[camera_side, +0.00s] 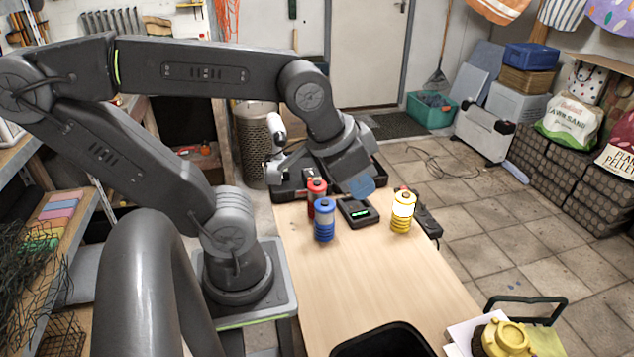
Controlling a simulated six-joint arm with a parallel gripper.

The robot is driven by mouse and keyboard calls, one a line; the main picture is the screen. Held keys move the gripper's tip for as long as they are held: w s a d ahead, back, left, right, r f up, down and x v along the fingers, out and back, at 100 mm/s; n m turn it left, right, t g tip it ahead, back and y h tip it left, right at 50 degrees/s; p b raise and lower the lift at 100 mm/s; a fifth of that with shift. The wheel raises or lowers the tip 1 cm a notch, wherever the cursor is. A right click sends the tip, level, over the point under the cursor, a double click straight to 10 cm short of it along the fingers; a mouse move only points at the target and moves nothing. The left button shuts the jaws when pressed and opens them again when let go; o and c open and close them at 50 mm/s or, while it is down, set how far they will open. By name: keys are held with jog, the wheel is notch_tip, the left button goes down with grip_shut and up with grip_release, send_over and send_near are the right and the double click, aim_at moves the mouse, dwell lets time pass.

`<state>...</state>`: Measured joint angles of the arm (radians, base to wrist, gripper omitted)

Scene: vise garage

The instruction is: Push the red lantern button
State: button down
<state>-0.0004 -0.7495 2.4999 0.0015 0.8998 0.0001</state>
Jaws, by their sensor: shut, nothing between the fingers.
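The red lantern (316,188) stands upright at the far left of the wooden table, partly hidden by the blue lantern (324,220) in front of it. A dark button shows on its top. A yellow lantern (403,212) stands to the right, its body bright white as if lit.
A black device with a green display (358,212) lies between the blue and yellow lanterns. A dark open case (288,192) is behind the lanterns. A black bin (383,343) is at the table's front edge. The middle of the table (350,280) is clear.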

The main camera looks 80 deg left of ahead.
jog(key=w+a+f+m+y, duration=0.15)
jog(key=w+a+y, duration=0.35)
jog(key=a, duration=0.7)
jog(key=m+g+y, duration=0.3)
jog(key=m+y, duration=0.1)
jog(key=m, duration=0.7)
send_over(315, 182)
notch_tip(315, 182, down, 15)
jog(key=shift+r, duration=0.2)
jog(key=shift+f, duration=0.15)
jog(key=shift+f, duration=4.25)
jog(key=shift+f, duration=0.15)
jog(key=shift+f, duration=0.3)
